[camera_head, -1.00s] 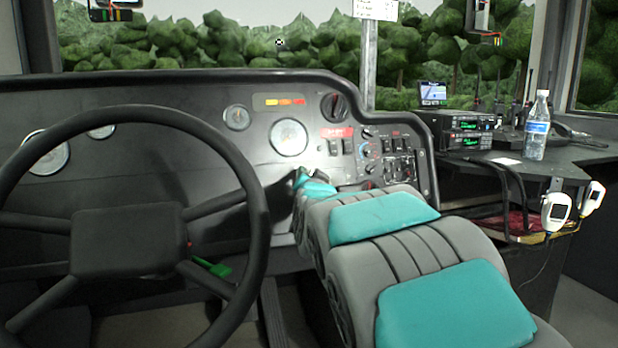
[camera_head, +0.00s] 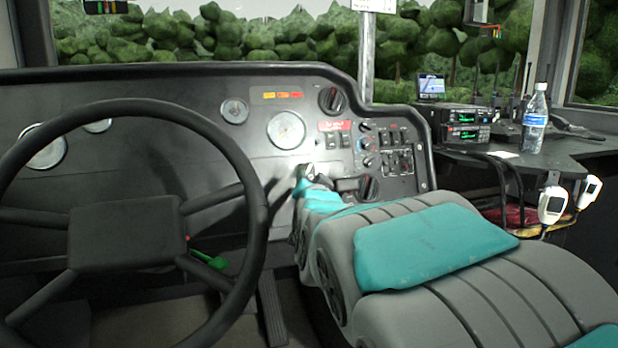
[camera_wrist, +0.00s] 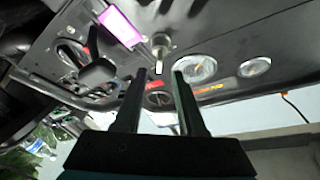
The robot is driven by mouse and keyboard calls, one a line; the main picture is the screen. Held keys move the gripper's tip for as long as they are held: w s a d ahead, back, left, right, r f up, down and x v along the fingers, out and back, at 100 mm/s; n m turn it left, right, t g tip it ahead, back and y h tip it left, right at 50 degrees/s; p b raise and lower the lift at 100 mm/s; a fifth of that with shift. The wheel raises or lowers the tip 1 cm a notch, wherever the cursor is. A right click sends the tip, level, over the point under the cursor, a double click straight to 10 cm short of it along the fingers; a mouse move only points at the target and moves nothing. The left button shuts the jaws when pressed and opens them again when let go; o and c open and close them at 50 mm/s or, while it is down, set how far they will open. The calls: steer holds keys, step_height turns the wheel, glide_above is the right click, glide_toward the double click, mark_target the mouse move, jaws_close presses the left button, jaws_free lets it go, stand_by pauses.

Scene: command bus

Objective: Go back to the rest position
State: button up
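My gripper (camera_head: 305,176) is at the end of my grey and teal arm, close to the dashboard (camera_head: 160,95) right of the steering wheel. In the wrist view, the two dark fingers of my gripper (camera_wrist: 160,73) stand apart, with nothing held between them. A small metal key-like part (camera_wrist: 160,44) on the panel shows just beyond the fingertips, apart from them. In the head view the fingers are small and partly hidden by my arm.
The steering wheel (camera_head: 258,205) is close on the left. A black rotary knob (camera_head: 368,187) and switches are right of my gripper. A radio stack (camera_head: 463,126), a water bottle (camera_head: 536,122) and hanging handsets (camera_head: 552,204) are at the right.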

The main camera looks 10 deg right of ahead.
steer(key=s+f+n+g+y+p, duration=0.2)
steer(key=s+f+n+g+p, duration=0.3)
steer(key=s+f+g, duration=1)
steer(key=s+f+n+g+p, duration=0.1)
steer(key=s+f+g, duration=0.1)
steer(key=s, duration=1.4)
steer(key=s+d+f+n+g+p, duration=0.1)
steer(key=s+f+g+p, duration=0.1)
steer(key=s, duration=1.4)
steer(key=shift+s+d+f+n+g+p, duration=0.2)
steer(key=shift+f+n+g+p, duration=0.15)
steer(key=shift+f, duration=0.35)
steer(key=shift+w+f, duration=0.1)
